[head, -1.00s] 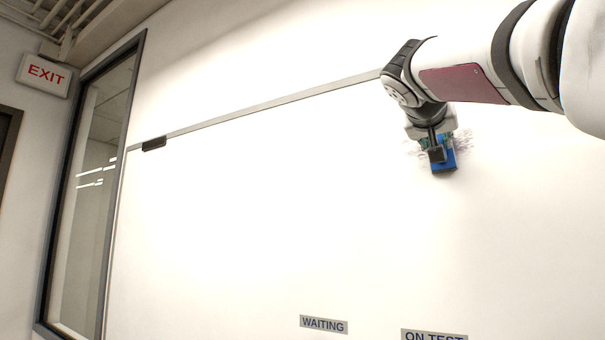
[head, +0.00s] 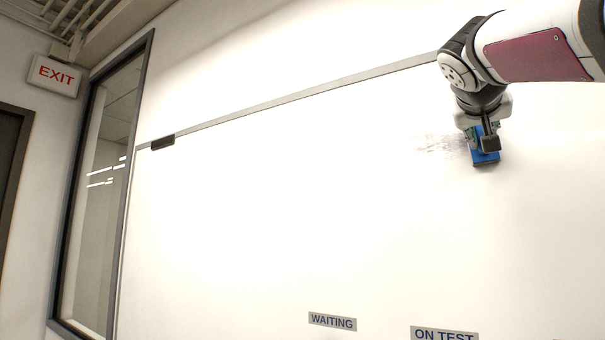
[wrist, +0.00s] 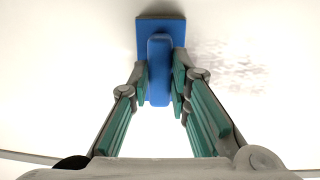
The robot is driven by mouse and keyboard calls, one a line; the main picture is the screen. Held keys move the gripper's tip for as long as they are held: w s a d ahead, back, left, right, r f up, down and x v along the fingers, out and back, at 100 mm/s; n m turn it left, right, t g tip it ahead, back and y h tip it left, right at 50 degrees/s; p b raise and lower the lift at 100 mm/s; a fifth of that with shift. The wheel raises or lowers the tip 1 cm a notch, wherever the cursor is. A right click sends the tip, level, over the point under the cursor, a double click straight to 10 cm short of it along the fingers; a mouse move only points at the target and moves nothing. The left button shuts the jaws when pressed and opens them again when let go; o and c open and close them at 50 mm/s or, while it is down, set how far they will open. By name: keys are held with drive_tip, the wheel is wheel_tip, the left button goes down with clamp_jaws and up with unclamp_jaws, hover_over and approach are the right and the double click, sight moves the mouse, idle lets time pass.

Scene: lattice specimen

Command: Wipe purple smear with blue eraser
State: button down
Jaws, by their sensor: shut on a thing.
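The blue eraser (head: 483,157) is in my gripper (head: 478,136) at the upper right of the whiteboard in the head view. In the wrist view, the fingers of my gripper (wrist: 159,85) are shut on the handle of the blue eraser (wrist: 160,70), whose wide pad faces the board. The pad appears to be against the board. The purple smear (head: 437,144) shows as a faint, patchy mark just left of the eraser in the head view. In the wrist view the smear (wrist: 225,68) lies to the right of the eraser. Any part behind the eraser is hidden.
Labels reading WAITING (head: 332,321) and ON TEST (head: 444,334) are low on the board. A framed window (head: 100,190) and an EXIT sign (head: 56,75) are at left. The middle of the board is clear.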

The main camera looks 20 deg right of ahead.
drive_tip(key=s+d, duration=0.2)
drive_tip(key=shift+s+d, duration=0.1)
drive_tip(key=shift+s, duration=0.25)
drive_tip(key=shift+w, duration=0.1)
drive_tip(key=shift+w+a+b, duration=0.7)
drive_tip(key=shift+w+a, duration=0.5)
drive_tip(key=shift+w, duration=0.05)
drive_tip(key=shift+w+a+b, duration=1.25)
drive_tip(key=shift+w+a, duration=4.05)
drive_tip(key=shift+w, duration=1.5)
drive_tip(key=shift+s+d+r+p, duration=0.1)
drive_tip(key=shift+s+d, duration=1.75)
drive_tip(key=shift+s, duration=0.45)
drive_tip(key=shift+s+d+r+p, duration=0.1)
drive_tip(key=shift+s+d+r, duration=0.05)
drive_tip(key=shift+s+d, duration=1.9)
drive_tip(key=shift+s+d+r+p, duration=0.1)
drive_tip(key=shift+s+d, duration=1.5)
drive_tip(key=shift+s, duration=0.95)
